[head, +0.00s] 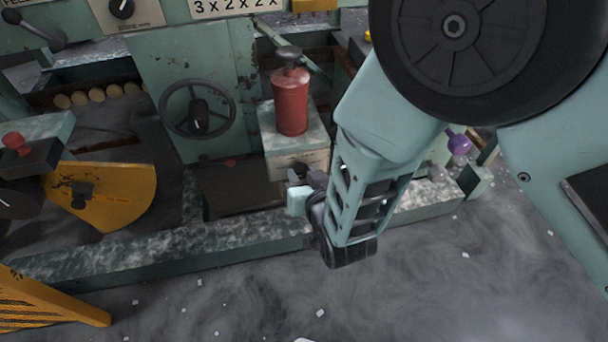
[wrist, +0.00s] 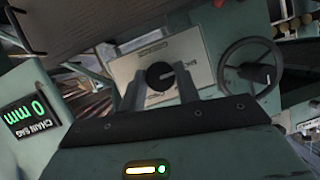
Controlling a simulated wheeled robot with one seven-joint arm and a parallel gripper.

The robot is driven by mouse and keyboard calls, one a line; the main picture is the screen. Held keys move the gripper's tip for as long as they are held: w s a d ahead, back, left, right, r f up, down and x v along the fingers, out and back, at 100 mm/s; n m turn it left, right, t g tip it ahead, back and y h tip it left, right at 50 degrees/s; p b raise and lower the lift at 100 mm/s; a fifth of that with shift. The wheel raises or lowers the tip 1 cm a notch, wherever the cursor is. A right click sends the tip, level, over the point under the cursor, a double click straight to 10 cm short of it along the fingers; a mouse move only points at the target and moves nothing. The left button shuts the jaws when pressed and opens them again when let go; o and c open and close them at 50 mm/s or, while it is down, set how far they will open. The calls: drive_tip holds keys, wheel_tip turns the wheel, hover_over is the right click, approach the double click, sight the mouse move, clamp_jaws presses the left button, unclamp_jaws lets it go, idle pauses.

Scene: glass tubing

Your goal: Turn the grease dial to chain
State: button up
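The grease dial is a round black knob (wrist: 160,75) on a pale plate (wrist: 203,62) in the wrist view. A light pointer mark on it points toward the picture's right. Small lettering on the plate is too small to read surely. My gripper (wrist: 159,88) is open, with one finger on each side of the knob and a visible gap at both sides. In the head view my gripper (head: 298,196) is in front of the box (head: 293,140) under the red grease pot (head: 291,102). There my gripper and arm hide most of the dial.
A handwheel (head: 198,108) is left of the pot; it also shows in the wrist view (wrist: 252,66). A chain sag display (wrist: 33,117) reads 0 mm. A yellow quadrant (head: 110,190) and a purple knob (head: 458,142) are nearby. The floor in front is mostly clear.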

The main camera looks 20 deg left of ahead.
idle(0.3)
drive_tip(key=shift+w+d+f+m+y+b, duration=0.15)
drive_tip(key=shift+m+y+b, duration=0.45)
drive_tip(key=shift+m+b, duration=0.3)
drive_tip(key=m+g+y+b, duration=0.1)
drive_tip(key=m+y+b, duration=0.1)
drive_tip(key=m, duration=0.1)
drive_tip(key=shift+f+b, duration=0.15)
drive_tip(key=shift+b, duration=0.25)
drive_tip(key=m+y+b, duration=0.1)
drive_tip(key=m+b, duration=0.1)
drive_tip(key=m+y+b, duration=0.1)
drive_tip(key=m, duration=0.2)
drive_tip(key=shift+d+f+y+b, duration=0.1)
drive_tip(key=shift+f+y+b, duration=0.05)
drive_tip(key=shift+y+b, duration=0.2)
drive_tip(key=m+t+b, duration=0.1)
drive_tip(key=m, duration=0.1)
drive_tip(key=m+y+b, duration=0.1)
drive_tip(key=m, duration=0.2)
drive_tip(key=shift+f+t+b, duration=0.1)
drive_tip(key=shift+t+b, duration=0.3)
drive_tip(key=m+t+b, duration=0.1)
drive_tip(key=m, duration=0.2)
drive_tip(key=m+t+b, duration=0.1)
drive_tip(key=m, duration=0.1)
drive_tip(key=shift+m+y, duration=0.35)
drive_tip(key=shift+m, duration=0.05)
drive_tip(key=o, duration=1)
